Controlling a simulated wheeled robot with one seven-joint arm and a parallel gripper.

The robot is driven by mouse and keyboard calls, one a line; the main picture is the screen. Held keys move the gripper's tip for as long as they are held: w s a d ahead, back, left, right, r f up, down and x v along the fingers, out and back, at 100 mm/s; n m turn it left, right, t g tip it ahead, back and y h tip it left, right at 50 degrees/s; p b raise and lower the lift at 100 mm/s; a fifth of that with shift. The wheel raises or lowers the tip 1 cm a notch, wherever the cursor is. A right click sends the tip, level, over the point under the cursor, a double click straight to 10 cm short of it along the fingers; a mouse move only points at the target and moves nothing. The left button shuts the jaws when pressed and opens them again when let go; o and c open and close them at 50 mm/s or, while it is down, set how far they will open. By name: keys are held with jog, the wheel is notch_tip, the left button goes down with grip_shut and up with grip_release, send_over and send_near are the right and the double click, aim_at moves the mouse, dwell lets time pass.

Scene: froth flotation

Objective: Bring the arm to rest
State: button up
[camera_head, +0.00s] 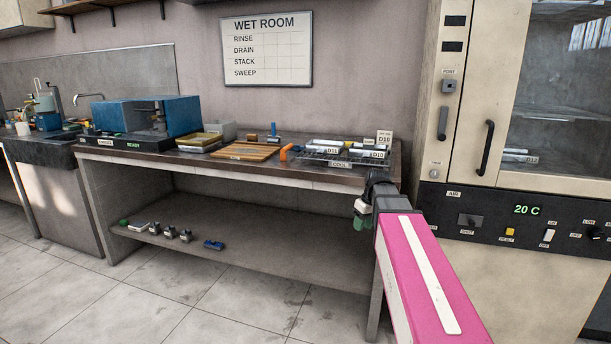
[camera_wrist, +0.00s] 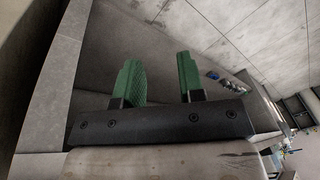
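My arm (camera_head: 425,270), pink with a white stripe, reaches forward from the lower right of the head view. My gripper (camera_head: 361,221) is at its far end, beside the right front end of the bench (camera_head: 130,151) and below the bench top. In the wrist view my gripper (camera_wrist: 160,80) shows two green fingers standing apart with nothing between them. Beyond the fingers are a grey surface and the tiled floor. I cannot tell the exact gap between my gripper and the bench leg.
A wire rack (camera_head: 343,161) with labelled white cylinders stands on the bench's right end, near my arm. A blue machine (camera_head: 115,117) is at the left. Several small items (camera_head: 169,232) sit on the lower shelf. A beige cabinet (camera_head: 460,110) stands right. The floor (camera_head: 130,300) in front is clear.

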jog(key=s+f+m+h, duration=0.1)
jog(key=s+f+m, duration=0.2)
jog(key=s+f, duration=0.4)
jog(key=s+a+f+m+h, duration=0.1)
jog(key=s+f+m, duration=0.2)
jog(key=s+f, duration=0.5)
notch_tip(320, 180, down, 6)
jog(key=shift+a+f+g, duration=0.1)
jog(key=shift+a+g, duration=0.15)
jog(key=shift+g, duration=0.15)
